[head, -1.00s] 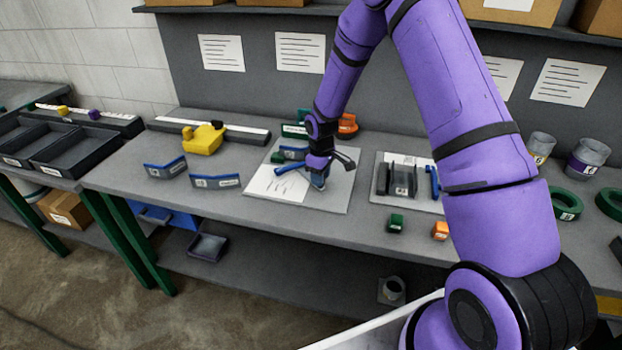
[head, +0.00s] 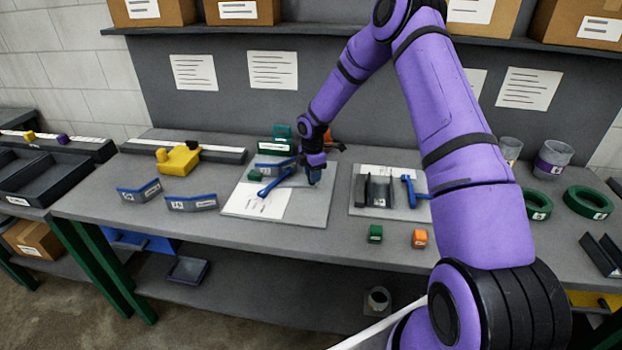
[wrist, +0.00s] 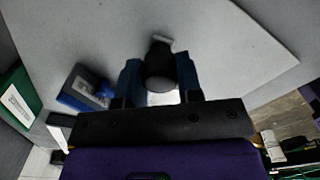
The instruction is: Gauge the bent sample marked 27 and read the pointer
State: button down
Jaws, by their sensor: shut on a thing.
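My gripper (head: 314,180) is low over the right part of a pale grey board on the bench (head: 305,212). In the wrist view its two blue fingers (wrist: 160,85) are shut on a dark rounded knob (wrist: 161,62). A blue lever (head: 274,184) slants across the board, left of the gripper. A bent grey sample with a blue edge (head: 276,169) stands behind the lever; a blue-and-dark labelled block (wrist: 85,88) shows left of the fingers in the wrist view. Two similar labelled samples (head: 139,191) (head: 191,203) stand left of the board. I cannot read their numbers or any pointer.
A second board (head: 390,210) with dark upright plates and a blue lever lies to the right. Green (head: 375,233) and orange (head: 419,238) blocks sit near the front edge. A yellow block (head: 178,159) stands back left. The bench's front left is clear.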

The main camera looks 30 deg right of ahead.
jog(key=shift+w+d+n, duration=0.3)
jog(key=shift+w+n, duration=0.4)
jog(key=shift+w, duration=0.1)
jog(key=c, duration=0.8)
grip_release()
jog(key=shift+w, duration=0.1)
notch_tip(320, 180, up, 11)
jog(key=shift+f, duration=0.1)
